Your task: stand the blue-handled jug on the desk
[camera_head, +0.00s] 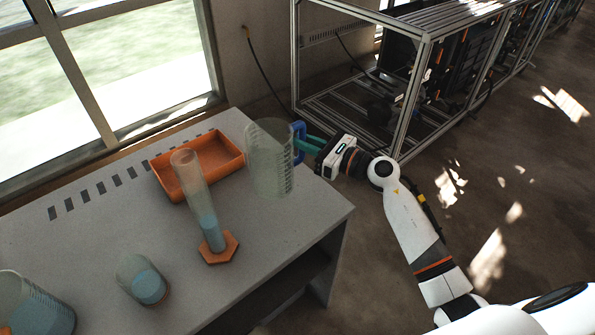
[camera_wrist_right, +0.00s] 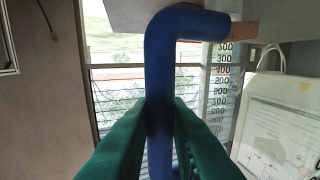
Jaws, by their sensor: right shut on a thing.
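The blue-handled jug (camera_head: 268,160) is a clear, greenish vessel with dark scale marks, at the desk's right end in the head view. It looks upright and empty. Its blue handle (camera_head: 299,142) faces right. My right gripper (camera_head: 306,144) is shut on that handle. In the right wrist view the green fingers close around the blue handle (camera_wrist_right: 160,85), with the jug's scale behind it. The grey desk (camera_head: 105,240) lies under the jug in the head view; I cannot tell whether the base touches it. My left gripper is not in view.
An orange tray (camera_head: 222,169) is just left of the jug. A tall cylinder with blue liquid (camera_head: 200,195) stands on an orange hexagonal base nearby. A small beaker (camera_head: 143,280) and a larger beaker (camera_head: 35,305) are further left. A metal frame rack (camera_head: 425,90) stands behind my arm.

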